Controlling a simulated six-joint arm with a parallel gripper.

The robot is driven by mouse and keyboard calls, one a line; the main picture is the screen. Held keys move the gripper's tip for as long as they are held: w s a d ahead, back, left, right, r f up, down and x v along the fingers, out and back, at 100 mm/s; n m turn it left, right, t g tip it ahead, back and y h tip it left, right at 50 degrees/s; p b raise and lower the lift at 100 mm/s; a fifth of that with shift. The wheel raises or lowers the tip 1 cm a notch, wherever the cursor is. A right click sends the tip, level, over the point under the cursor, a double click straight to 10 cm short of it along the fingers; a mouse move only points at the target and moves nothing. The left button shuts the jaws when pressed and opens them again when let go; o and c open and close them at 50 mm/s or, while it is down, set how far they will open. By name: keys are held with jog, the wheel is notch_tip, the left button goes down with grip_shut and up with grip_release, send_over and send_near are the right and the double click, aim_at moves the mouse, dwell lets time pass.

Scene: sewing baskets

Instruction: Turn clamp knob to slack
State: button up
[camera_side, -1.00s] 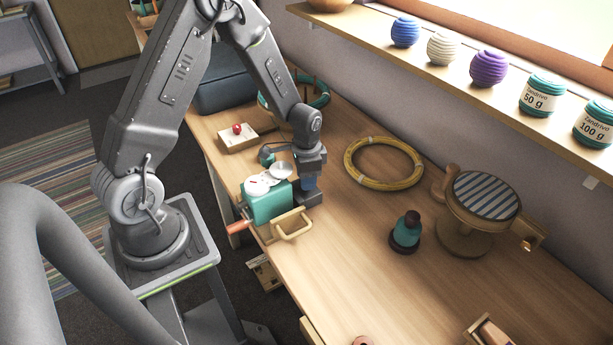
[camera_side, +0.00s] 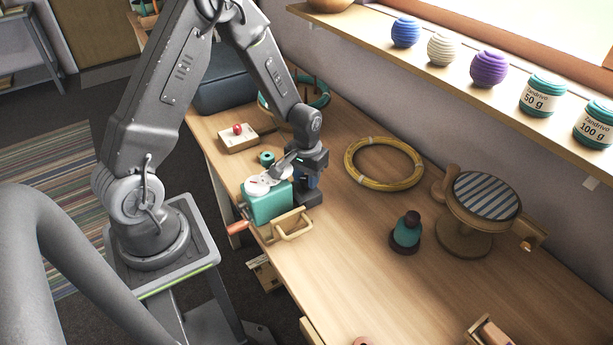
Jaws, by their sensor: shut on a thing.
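A teal box-shaped device (camera_side: 268,204) stands at the table's left edge, with pale round discs (camera_side: 257,186) on top and an orange-tipped handle (camera_side: 237,228) at its side. My gripper (camera_side: 306,177) points down just right of the device and is shut on the clamp knob, a small blue part (camera_side: 304,183) that shows beneath the wrist. A dark block (camera_side: 310,198) sits directly below it. My wrist hides most of the knob and the fingertips, so its exact turn cannot be read.
A wooden loop (camera_side: 293,225) stands close in front of the device. A small teal spool (camera_side: 266,158) and a tray with a red ball (camera_side: 238,131) lie behind. A yellow hoop (camera_side: 384,163), teal bottle-shaped object (camera_side: 406,232) and striped cushion stand (camera_side: 487,194) are to the right. The table's front middle is clear.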

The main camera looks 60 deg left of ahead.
aim_at(306, 178)
jog(key=shift+n, duration=0.5)
jog(key=o, duration=0.9)
jog(key=shift+r, duration=0.1)
notch_tip(306, 178, up, 14)
jog(key=shift+f, duration=0.15)
